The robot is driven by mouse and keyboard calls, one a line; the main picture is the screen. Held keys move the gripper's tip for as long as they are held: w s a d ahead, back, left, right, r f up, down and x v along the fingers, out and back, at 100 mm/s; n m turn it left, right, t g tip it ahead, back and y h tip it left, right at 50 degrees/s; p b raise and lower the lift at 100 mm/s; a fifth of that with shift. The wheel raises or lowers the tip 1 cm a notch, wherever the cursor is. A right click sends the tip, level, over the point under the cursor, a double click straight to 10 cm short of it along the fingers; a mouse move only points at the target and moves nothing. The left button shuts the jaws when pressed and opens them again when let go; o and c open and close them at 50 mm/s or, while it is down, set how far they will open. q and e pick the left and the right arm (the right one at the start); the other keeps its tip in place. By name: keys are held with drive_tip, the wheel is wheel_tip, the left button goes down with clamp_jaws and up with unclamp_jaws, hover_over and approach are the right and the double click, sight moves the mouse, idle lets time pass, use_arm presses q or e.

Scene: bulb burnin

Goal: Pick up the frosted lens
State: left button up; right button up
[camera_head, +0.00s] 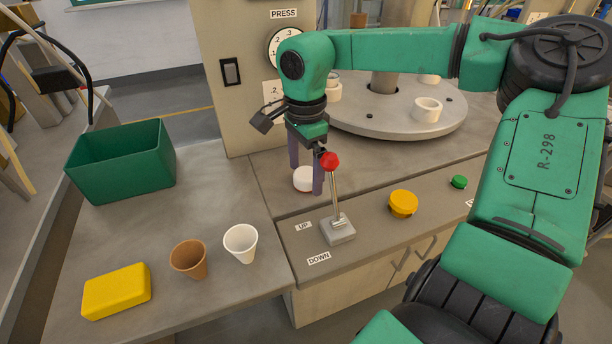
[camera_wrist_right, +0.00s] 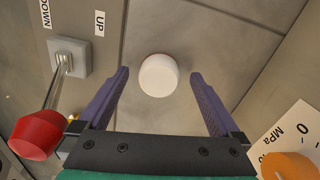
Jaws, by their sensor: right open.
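The frosted lens (camera_head: 303,180) appears as a round white piece with a reddish lower edge, resting on the grey bench top beside the press column. My right gripper (camera_head: 306,178) points down over it, its two purple fingers apart and partly hiding it. In the right wrist view the lens (camera_wrist_right: 159,77) lies centred in the gap between the open fingertips (camera_wrist_right: 160,74), with clear space on both sides. The fingers do not appear to touch it. My left gripper is not in view.
A lever with a red knob (camera_head: 329,160) stands close beside my right gripper. A yellow button (camera_head: 403,203) and green button (camera_head: 459,182) sit rightward. A round turntable (camera_head: 385,125) is behind. Cups (camera_head: 241,244), a yellow block (camera_head: 117,291) and a green bin (camera_head: 122,165) are left.

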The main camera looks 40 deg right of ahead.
sight(305, 173)
drive_tip(key=c, duration=1.4)
drive_tip(key=shift+r, duration=0.1)
wheel_tip(305, 173, up, 20)
drive_tip(key=p, duration=0.3)
